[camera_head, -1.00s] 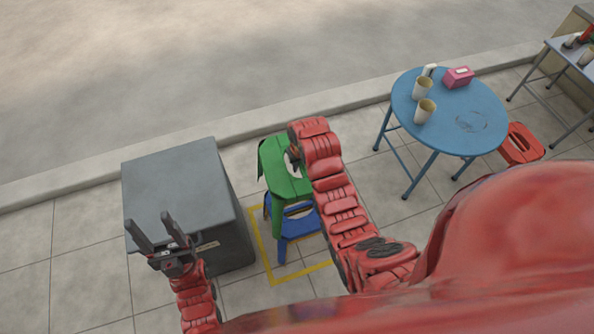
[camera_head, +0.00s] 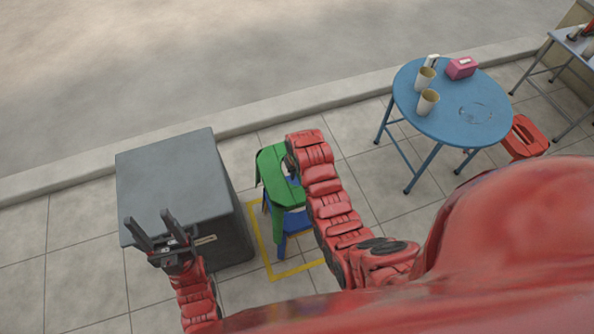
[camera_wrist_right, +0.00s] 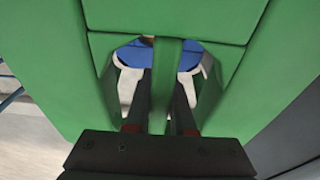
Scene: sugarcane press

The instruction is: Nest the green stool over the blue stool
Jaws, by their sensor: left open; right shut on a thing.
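The green stool (camera_head: 279,166) is over the blue stool (camera_head: 297,222) in the head view, covering much of it. The blue stool stands on the floor inside a yellow outlined square. My right gripper is shut on the green stool; in the head view my arm hides its fingers. In the right wrist view its fingers (camera_wrist_right: 160,105) close on the strip between two openings in the green seat (camera_wrist_right: 65,75). Blue (camera_wrist_right: 140,54) shows through the openings. Whether the stools touch I cannot tell. My left gripper (camera_head: 154,230) is open and empty, in front of the grey box.
A grey box (camera_head: 172,185) stands just left of the stools. A round blue table (camera_head: 455,135) with cups (camera_head: 427,102) and a pink box (camera_head: 461,68) is at right. A red stool (camera_head: 524,138) is beside it. Yellow floor lines (camera_head: 298,270) surround the blue stool.

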